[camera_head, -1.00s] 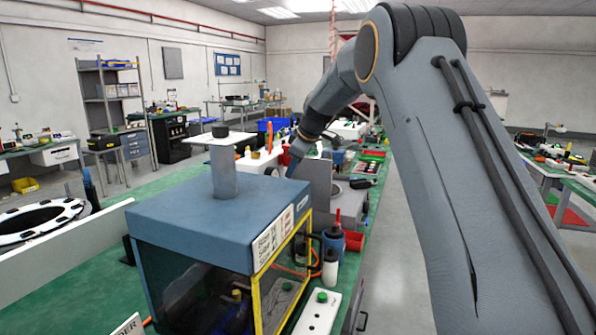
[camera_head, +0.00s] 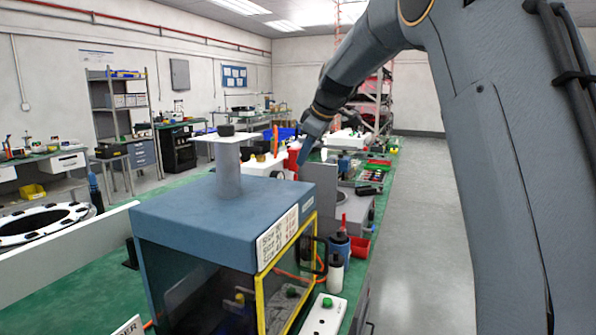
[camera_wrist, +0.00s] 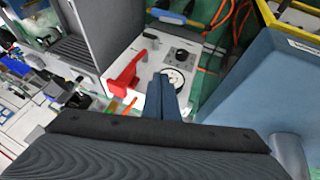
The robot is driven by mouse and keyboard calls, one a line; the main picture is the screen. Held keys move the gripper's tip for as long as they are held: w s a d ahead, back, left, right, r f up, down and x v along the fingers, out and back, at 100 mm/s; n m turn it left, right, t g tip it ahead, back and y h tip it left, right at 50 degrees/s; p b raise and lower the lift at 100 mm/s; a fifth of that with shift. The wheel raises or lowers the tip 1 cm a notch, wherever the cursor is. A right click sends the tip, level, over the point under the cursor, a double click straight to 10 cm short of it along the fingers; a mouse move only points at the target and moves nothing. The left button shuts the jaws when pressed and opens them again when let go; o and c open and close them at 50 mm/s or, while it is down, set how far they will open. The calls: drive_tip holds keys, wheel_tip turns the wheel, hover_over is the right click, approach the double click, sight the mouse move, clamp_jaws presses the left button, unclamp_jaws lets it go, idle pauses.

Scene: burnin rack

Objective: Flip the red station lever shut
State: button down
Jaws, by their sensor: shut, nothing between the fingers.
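The red lever (camera_wrist: 125,75) shows in the wrist view, raised from the white station panel (camera_wrist: 148,62) at its left side. My gripper (camera_wrist: 165,82) is shut with nothing in it. Its blue-grey fingers lie over the panel to the right of the lever, with a visible gap between them. In the head view my gripper (camera_head: 303,165) is beyond the blue-topped cabinet, beside a grey upright plate. A small red patch shows beside it there; I cannot tell whether it is the lever.
The panel also bears a black knob (camera_wrist: 182,55) and a round dial (camera_wrist: 173,78). A grey box (camera_wrist: 92,35) stands to its left. The blue cabinet (camera_head: 212,214) with a yellow frame is at the right in the wrist view. Orange cables run behind the panel. The floor aisle (camera_head: 425,210) is clear.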

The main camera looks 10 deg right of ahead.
drive_tip(key=shift+s+d+r, duration=0.1)
drive_tip(key=shift+s+r, duration=0.15)
drive_tip(key=shift+r, duration=0.25)
drive_tip(key=w+d+f+n+t+h, duration=0.2)
drive_tip(key=w+d+f+t+h, duration=0.35)
drive_tip(key=d, duration=0.75)
drive_tip(key=s+a+f+n+t+y, duration=0.4)
drive_tip(key=s+a+n+y, duration=0.3)
drive_tip(key=a+y, duration=0.2)
drive_tip(key=shift+a+f+n+y, duration=0.15)
drive_tip(key=shift+f+n+y, duration=0.2)
drive_tip(key=shift+f, duration=0.2)
drive_tip(key=shift+t, duration=0.25)
